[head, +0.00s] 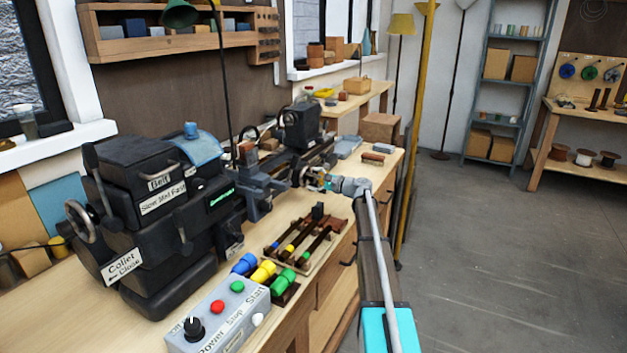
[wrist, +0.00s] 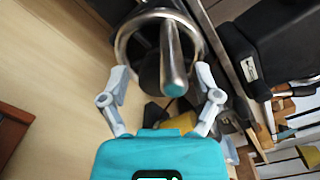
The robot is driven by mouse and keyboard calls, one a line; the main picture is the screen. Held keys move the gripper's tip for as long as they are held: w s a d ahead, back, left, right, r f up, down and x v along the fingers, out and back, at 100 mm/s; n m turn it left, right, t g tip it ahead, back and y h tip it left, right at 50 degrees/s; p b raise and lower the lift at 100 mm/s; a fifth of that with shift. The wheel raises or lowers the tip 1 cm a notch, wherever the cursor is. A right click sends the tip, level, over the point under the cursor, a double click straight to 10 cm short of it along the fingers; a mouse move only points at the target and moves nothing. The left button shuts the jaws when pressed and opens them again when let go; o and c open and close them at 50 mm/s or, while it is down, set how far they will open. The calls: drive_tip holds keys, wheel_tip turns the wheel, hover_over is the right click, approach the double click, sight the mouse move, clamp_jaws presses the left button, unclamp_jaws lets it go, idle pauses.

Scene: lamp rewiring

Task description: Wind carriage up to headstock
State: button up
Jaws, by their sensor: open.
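The lathe's black headstock (head: 150,205) stands at the left of the bench, with labels reading "Belt" and "Collet Close". The carriage (head: 262,190) sits on the bed to the right of the headstock, with a visible space from the tailstock (head: 300,125) behind it. My gripper (head: 328,181) is at the carriage's front side. In the wrist view, a metal handwheel (wrist: 122,45) with a round handle (wrist: 172,62) lies straight ahead. My gripper (wrist: 161,76) is open, one finger at each side of the wheel's lower rim. I cannot tell whether the fingers touch it.
A grey control box (head: 220,315) with a knob and buttons stands at the front of the bench. Blue, yellow and green capped pieces (head: 263,270) and a wooden tool tray (head: 328,250) lie beside it. A yellow pole (head: 415,130) rises right of my arm. The floor at right is clear.

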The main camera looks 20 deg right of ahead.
drive_tip(key=shift+s, duration=0.1)
drive_tip(key=v, duration=1.1)
drive_tip(key=shift+s+d, duration=0.25)
drive_tip(key=shift+d, duration=0.1)
idle(0.4)
